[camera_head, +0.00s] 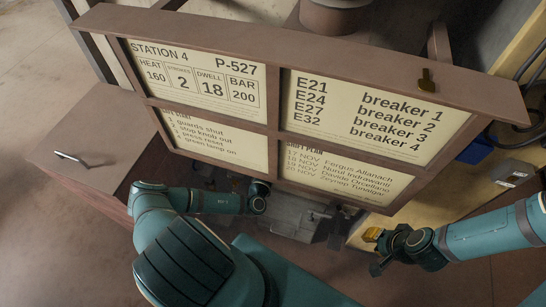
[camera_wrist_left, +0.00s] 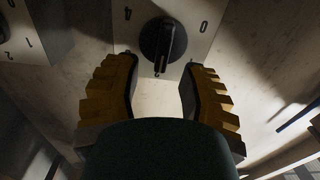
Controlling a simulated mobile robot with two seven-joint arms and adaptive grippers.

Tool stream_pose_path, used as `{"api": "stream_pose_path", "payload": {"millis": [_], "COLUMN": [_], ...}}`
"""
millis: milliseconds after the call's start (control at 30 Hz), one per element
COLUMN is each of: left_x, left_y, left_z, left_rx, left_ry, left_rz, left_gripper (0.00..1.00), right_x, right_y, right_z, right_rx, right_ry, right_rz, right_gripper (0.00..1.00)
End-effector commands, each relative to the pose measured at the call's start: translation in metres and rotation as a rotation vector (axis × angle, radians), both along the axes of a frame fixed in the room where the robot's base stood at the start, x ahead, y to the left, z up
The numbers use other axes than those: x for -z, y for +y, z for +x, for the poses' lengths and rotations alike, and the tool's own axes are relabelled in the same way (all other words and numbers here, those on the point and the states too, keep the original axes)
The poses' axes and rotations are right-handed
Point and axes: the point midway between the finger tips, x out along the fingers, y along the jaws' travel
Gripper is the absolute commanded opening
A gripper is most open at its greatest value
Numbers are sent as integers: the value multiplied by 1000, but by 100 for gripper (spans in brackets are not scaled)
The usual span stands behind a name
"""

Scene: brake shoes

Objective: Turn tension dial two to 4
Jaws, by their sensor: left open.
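In the left wrist view, a black dial (camera_wrist_left: 163,40) with a raised grip bar sits on a pale plate (camera_wrist_left: 190,12) marked 4 and 0. The 4 is to the left of the knob and the 0 to the right; the bar stands nearly upright in the picture. My left gripper (camera_wrist_left: 160,64) is open, its two yellow-padded fingers apart, with the dial between and just beyond the fingertips. No contact shows. In the head view the left gripper is hidden behind the sign board. My right gripper (camera_head: 375,250) is empty at the lower right, its fingers apart.
A second dial (camera_wrist_left: 3,30) on a plate marked 1 and 2 shows at the left edge of the wrist view. In the head view, a large sign board (camera_head: 275,115) blocks the area behind it. A brown cabinet (camera_head: 85,135) stands at left.

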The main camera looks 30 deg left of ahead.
Motion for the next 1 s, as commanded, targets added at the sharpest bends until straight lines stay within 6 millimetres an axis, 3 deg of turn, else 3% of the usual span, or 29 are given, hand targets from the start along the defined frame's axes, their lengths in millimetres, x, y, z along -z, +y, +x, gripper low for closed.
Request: {"api": "stream_pose_path", "payload": {"millis": [200, 467, 600, 1000], "left_x": [0, 0, 0, 0], "left_y": [3, 3, 3, 3], "left_z": [12, 13, 13, 13], "left_rx": [0, 0, 0, 0], "left_ry": [0, 0, 0, 2], "left_rz": [0, 0, 0, 8], "left_gripper": [41, 41, 0, 0], "right_x": [0, 0, 0, 0], "right_y": [0, 0, 0, 0], "right_z": [0, 0, 0, 0], "right_rx": [0, 0, 0, 0], "right_ry": [0, 0, 0, 0], "right_rz": [0, 0, 0, 0], "right_gripper": [24, 24, 24, 24]}}
